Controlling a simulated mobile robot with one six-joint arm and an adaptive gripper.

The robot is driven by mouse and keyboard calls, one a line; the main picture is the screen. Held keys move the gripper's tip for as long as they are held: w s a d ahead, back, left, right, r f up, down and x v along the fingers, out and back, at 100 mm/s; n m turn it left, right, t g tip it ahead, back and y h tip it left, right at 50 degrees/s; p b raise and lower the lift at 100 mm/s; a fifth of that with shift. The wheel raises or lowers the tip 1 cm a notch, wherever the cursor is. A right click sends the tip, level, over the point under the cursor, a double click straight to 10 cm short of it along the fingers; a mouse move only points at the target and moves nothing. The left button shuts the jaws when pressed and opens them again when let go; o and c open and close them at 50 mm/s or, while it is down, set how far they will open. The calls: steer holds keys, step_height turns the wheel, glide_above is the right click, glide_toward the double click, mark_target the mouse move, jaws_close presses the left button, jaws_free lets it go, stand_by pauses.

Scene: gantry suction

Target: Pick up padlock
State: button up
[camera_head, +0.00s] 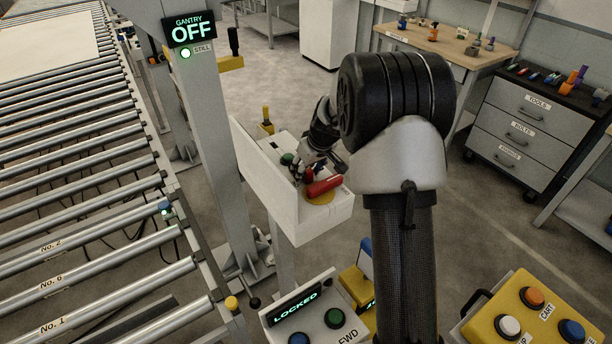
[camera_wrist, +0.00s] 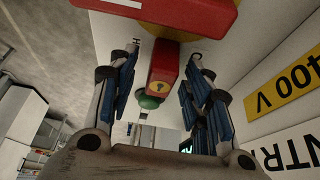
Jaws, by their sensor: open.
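The padlock is a red block with a dark keyhole on a pale label, in the wrist view (camera_wrist: 163,75). In the head view it is a small red shape (camera_head: 308,174) at the white panel box, partly hidden by my gripper. My gripper (camera_head: 309,176) is open at the box. In the wrist view its two fingers (camera_wrist: 163,60) stand left and right of the padlock, with gaps visible on both sides. Whether a finger touches it is unclear. The padlock's shackle is not clearly visible.
A red handle (camera_head: 323,187) on a yellow disc (camera_head: 320,199) lies close to the padlock. A green button (camera_head: 287,159) is beside it. The white box (camera_head: 333,216) has a raised back plate. A post with a "GANTRY OFF" display (camera_head: 193,33) and a roller conveyor (camera_head: 85,180) stand left.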

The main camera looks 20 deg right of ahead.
steer(key=shift+c, duration=0.6)
jaws_close()
